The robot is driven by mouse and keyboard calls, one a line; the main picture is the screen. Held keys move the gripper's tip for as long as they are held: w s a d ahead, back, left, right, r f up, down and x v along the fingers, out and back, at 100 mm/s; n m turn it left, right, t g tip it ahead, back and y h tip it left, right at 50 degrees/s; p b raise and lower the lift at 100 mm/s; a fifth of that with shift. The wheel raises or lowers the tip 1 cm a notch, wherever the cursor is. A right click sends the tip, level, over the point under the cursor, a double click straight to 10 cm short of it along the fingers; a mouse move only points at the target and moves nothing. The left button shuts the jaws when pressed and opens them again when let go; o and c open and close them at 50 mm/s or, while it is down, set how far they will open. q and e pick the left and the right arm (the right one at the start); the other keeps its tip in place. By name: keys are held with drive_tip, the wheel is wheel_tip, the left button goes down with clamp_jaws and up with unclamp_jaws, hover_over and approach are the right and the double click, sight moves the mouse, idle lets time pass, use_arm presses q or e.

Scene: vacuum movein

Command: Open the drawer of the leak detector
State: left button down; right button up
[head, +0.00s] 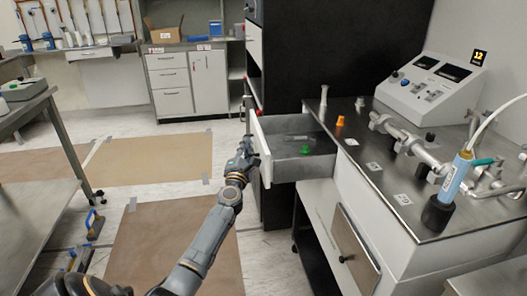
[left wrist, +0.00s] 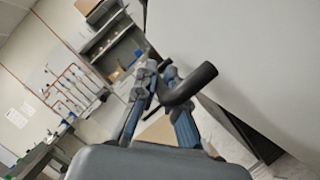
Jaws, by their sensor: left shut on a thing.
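The leak detector (head: 428,88) is a metal-topped bench unit with a sloped control panel, at the right in the head view. Its drawer (head: 262,148) is pulled out to the left, and a green piece lies inside. My left gripper (head: 246,148) is at the outer face of the drawer front, where the handle is. In the left wrist view, the fingers of my left gripper (left wrist: 165,95) are closed around the dark bar handle (left wrist: 191,84) in front of the pale drawer front (left wrist: 225,60). My right gripper is not in view.
A lower cupboard door (head: 355,250) with a dark knob is below the bench top. A blue cylinder (head: 456,175) stands in a black base on top, beside metal pipework. Benches stand at the left and back.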

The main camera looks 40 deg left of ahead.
use_arm(q)
drive_tip(key=shift+s+a+f, duration=0.15)
drive_tip(key=shift+s+a, duration=0.9)
drive_tip(key=shift+s, duration=0.25)
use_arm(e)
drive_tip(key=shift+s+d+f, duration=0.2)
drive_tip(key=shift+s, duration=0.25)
use_arm(q)
drive_tip(key=c, duration=1.7)
unclamp_jaws()
drive_tip(key=shift+s, duration=0.1)
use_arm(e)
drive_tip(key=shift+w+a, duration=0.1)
use_arm(q)
drive_tip(key=v, duration=1.1)
drive_tip(key=shift+s+d+f, duration=0.1)
drive_tip(key=shift+s+d, duration=0.1)
drive_tip(key=shift+s, duration=0.15)
